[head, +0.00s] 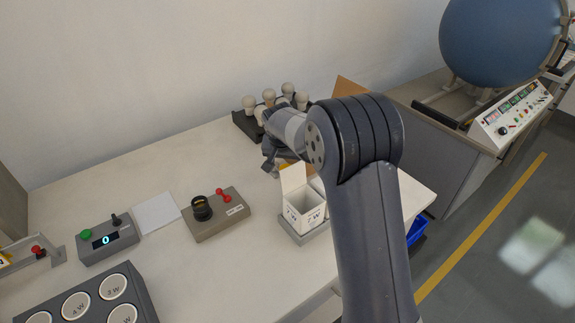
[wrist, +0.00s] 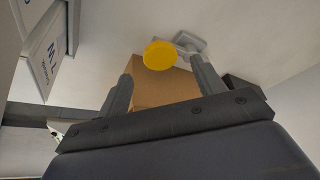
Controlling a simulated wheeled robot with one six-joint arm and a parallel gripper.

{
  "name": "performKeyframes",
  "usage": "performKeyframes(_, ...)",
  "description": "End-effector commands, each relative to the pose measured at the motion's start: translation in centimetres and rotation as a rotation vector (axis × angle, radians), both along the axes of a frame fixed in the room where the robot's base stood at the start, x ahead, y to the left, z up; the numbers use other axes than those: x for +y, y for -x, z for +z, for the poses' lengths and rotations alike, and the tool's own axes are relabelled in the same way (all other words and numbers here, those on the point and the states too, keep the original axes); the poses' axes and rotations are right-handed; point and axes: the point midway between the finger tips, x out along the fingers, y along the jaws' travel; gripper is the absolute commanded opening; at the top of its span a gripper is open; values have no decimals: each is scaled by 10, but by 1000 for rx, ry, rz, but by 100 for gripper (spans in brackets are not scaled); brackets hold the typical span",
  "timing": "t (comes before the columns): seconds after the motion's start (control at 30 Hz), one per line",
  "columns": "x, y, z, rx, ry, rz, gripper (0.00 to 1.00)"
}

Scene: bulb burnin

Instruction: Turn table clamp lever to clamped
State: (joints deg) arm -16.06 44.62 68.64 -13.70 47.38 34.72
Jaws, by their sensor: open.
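My gripper (head: 270,158) reaches over the table toward the bulb rack, partly hidden behind my arm in the head view. In the wrist view my gripper (wrist: 163,80) is open, with nothing between its fingers. A round yellow knob (wrist: 160,55) with a grey bracket beside it shows just beyond the fingertips, between them in the picture. I cannot tell whether it belongs to the table clamp. A grey base (head: 217,222) carries a black socket (head: 202,208) and a small red lever (head: 223,195). No part is clearly marked as the table clamp lever.
A white open box (head: 303,213) marked 7 W stands near my gripper. A bulb rack (head: 245,126) is behind it. A cardboard piece (wrist: 160,88) shows beyond the fingers. A button box (head: 107,240) and a numbered tray (head: 140,290) are at left.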

Motion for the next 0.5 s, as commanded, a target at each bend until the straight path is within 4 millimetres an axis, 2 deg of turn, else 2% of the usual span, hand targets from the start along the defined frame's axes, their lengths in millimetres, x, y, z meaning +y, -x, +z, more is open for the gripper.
performKeyframes(0.1, -2, -7, -19, 3, 2, 0, 65)
performKeyframes(0.2, -2, -12, -29, 1, 1, 1, 65)
performKeyframes(0.5, -3, -16, -39, -1, 1, 1, 65)
